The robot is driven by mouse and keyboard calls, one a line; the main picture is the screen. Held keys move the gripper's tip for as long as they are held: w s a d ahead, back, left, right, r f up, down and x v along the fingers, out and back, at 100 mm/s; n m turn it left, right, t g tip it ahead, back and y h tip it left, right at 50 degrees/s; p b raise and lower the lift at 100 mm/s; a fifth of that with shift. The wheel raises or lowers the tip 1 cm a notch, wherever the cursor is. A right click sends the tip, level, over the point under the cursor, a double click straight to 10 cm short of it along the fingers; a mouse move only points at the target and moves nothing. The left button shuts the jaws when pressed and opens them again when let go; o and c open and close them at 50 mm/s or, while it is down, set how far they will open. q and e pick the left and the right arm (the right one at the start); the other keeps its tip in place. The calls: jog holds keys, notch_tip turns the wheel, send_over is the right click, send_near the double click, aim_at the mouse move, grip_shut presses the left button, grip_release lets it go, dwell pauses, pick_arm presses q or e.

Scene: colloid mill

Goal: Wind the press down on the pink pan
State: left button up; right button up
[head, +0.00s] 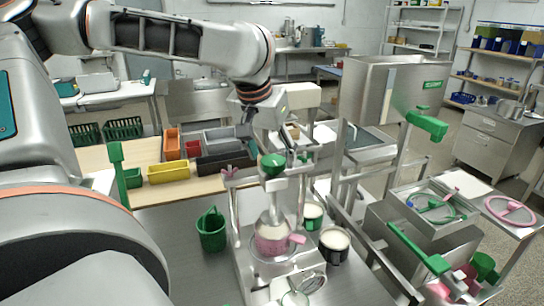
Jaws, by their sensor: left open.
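The press (237,208) is a pale metal frame standing on the steel bench in the middle of the head view. A green knob (272,161) tops its central post, and a conical metal piece hangs below it. The pink pan (270,240), with a pink handle to the right, sits at the foot of the press, under that piece. My left gripper (249,142) points down, open, above and a little left of the green knob, in front of the dark bins. It appears apart from the knob. Part of its fingers blends into the background. My right gripper is not in view.
A green mug (211,230) stands left of the press. Cups of pale contents (334,241) stand to its right. Coloured bins (168,172) sit behind on a wooden surface. A metal machine with green handles (430,124) fills the right. Bare bench lies at left front.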

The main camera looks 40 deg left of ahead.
pick_arm(q)
jog(key=shift+w+f, duration=0.2)
jog(key=shift+f, duration=0.35)
jog(key=c, duration=1.1)
jog(key=shift+c, duration=0.2)
